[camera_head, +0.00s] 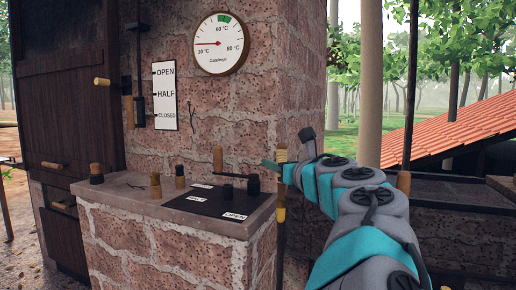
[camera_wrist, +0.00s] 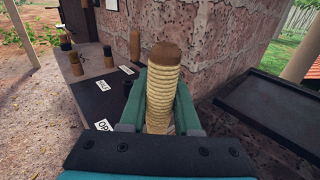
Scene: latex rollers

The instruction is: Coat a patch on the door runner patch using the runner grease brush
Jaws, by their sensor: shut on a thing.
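My gripper (camera_head: 282,172) is shut on a cord-wrapped tan handle with a brown end. In the wrist view the handle (camera_wrist: 163,90) stands up between the teal fingers (camera_wrist: 163,108). In the head view a thin rod with a yellow band (camera_head: 281,215) hangs below the gripper, beside the brick ledge's right end. Its lower end is not clear, and I cannot tell whether it is the runner grease brush. A dark wooden door (camera_head: 65,90) stands at the left. I cannot pick out the runner patch on it.
The brick ledge (camera_head: 160,245) bears a dark plate (camera_head: 208,203) with labels, a crank (camera_head: 218,158) and several short wooden-topped pieces (camera_head: 180,177). A dial (camera_head: 220,44) and an OPEN/HALF/CLOSED sign (camera_head: 165,95) are on the wall. A dark tray-like surface (camera_wrist: 275,115) lies at the right.

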